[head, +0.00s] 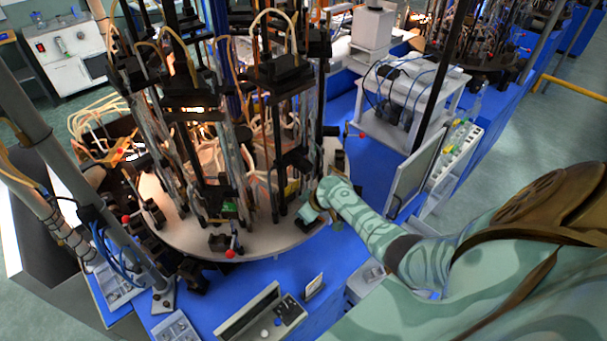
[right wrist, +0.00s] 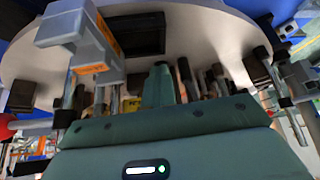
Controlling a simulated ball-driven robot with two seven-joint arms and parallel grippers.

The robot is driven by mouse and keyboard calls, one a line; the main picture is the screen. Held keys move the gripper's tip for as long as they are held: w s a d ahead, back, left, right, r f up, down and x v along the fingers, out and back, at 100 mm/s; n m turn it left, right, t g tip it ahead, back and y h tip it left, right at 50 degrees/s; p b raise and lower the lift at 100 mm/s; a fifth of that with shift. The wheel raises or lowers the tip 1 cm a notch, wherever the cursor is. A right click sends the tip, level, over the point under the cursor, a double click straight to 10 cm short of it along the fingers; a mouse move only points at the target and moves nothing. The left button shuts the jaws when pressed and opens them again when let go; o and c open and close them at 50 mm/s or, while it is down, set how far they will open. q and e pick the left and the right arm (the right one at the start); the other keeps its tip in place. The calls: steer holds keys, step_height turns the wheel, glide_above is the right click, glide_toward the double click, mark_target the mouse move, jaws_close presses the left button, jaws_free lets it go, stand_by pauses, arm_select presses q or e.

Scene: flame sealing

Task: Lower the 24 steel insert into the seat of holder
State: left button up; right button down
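In the head view my right arm reaches in from the right. Its gripper (head: 312,208) is at the right front rim of the round grey turntable (head: 265,238), just above a dark holder block (head: 308,226). In the right wrist view a teal finger (right wrist: 158,86) points toward the turntable. Left of it is a grey angular metal piece (right wrist: 70,28) with an orange label, perhaps the steel insert; the label is unreadable. A dark square recess (right wrist: 132,34) lies just right of that piece. Whether the fingers grip it is unclear. My left gripper is not in view.
Tall dark fixtures with glass tubes and hoses (head: 290,160) stand on the turntable. A dark clamp with a red knob (head: 222,242) sits on its front rim. A control box (head: 262,315) stands on the blue bench. A grey pole (head: 110,235) rises at left.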

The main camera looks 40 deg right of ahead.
steer(key=shift+n+g+y+b, duration=0.3)
steer(key=shift+n+y+b, duration=0.55)
steer(key=shift+n, duration=0.65)
